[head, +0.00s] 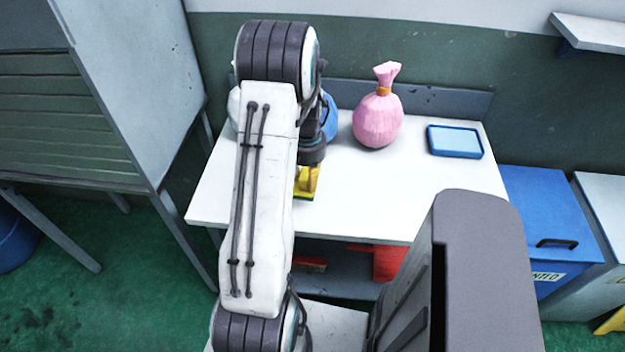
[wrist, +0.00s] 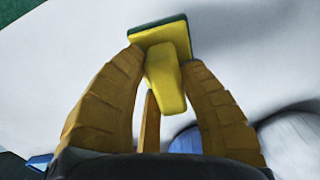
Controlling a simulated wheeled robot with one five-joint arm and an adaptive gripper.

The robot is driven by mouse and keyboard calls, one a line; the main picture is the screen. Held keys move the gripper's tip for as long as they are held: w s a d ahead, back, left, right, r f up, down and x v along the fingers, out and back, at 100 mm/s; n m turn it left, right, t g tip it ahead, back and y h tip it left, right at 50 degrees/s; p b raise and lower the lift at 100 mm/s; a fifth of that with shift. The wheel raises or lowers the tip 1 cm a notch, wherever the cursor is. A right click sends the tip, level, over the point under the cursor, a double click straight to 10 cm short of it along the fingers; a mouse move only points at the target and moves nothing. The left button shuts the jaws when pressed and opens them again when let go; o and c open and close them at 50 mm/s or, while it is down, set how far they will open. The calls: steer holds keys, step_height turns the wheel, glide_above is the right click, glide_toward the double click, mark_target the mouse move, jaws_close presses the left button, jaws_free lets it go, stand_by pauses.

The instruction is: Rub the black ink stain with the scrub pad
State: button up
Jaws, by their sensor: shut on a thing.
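The scrub pad is a yellow block with a raised grip and a green edge, seen in the wrist view (wrist: 160,36) and partly in the head view (head: 303,194). I cannot tell whether the pad touches the tabletop. No black ink stain shows in either view; my arm and the pad hide part of the table.
A pink tied sack (head: 377,120) stands at the back of the table. A blue object (head: 330,118) is partly hidden behind my arm. A blue-rimmed tray (head: 455,141) lies at the right. The table's front right is clear. A blue bin (head: 540,215) stands right of the table.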

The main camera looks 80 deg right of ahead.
steer(key=shift+r+p, duration=0.95)
steer(key=shift+r, duration=0.85)
steer(key=shift+w, duration=0.1)
